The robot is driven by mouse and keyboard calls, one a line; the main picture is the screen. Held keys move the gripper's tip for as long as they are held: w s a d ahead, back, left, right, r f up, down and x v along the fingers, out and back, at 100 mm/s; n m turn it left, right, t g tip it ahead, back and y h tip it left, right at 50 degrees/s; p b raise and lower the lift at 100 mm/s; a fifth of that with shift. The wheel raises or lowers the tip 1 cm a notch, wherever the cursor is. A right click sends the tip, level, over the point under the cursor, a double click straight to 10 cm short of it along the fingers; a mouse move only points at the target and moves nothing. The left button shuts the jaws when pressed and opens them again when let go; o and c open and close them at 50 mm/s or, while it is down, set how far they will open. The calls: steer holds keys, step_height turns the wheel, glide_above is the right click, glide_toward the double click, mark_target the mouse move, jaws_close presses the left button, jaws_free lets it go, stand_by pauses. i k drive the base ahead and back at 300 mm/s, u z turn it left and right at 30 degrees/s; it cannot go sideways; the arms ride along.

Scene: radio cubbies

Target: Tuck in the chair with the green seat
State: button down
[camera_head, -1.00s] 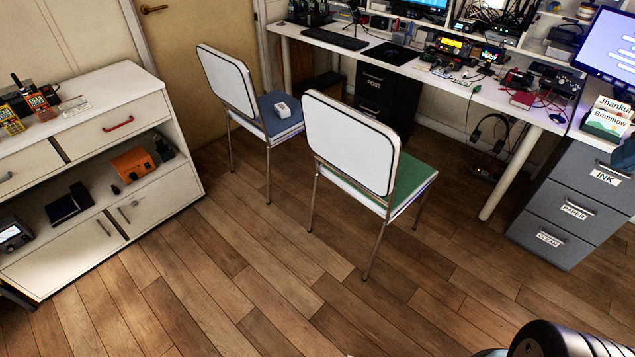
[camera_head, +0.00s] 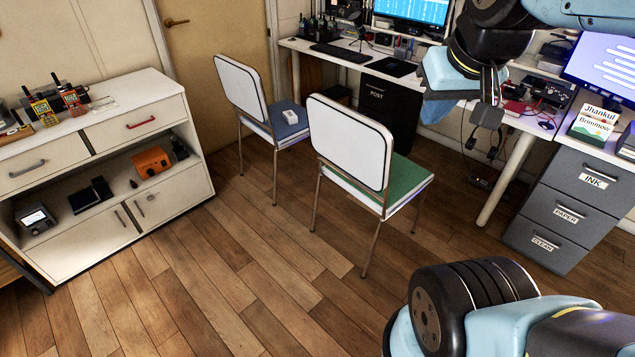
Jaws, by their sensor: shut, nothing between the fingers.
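The chair with the green seat (camera_head: 408,182) stands on the wood floor in the middle of the view. Its white, dark-edged backrest (camera_head: 348,142) faces me and its seat points toward the desk (camera_head: 522,124), with floor between them. My gripper (camera_head: 487,118) hangs at the upper right, fingers down and shut, with nothing held. In the picture it is above and right of the green seat, in front of the desk; it appears apart from the chair. It hides part of the desktop.
A black POST cabinet (camera_head: 388,105) is under the desk. Grey drawers (camera_head: 565,205) stand right, a white cabinet (camera_head: 100,165) left. Floor (camera_head: 250,260) in front is clear.

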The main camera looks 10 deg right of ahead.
mark_target(359, 148)
steer(key=u, duration=0.15)
steer(key=i, duration=1)
steer(key=z, duration=0.05)
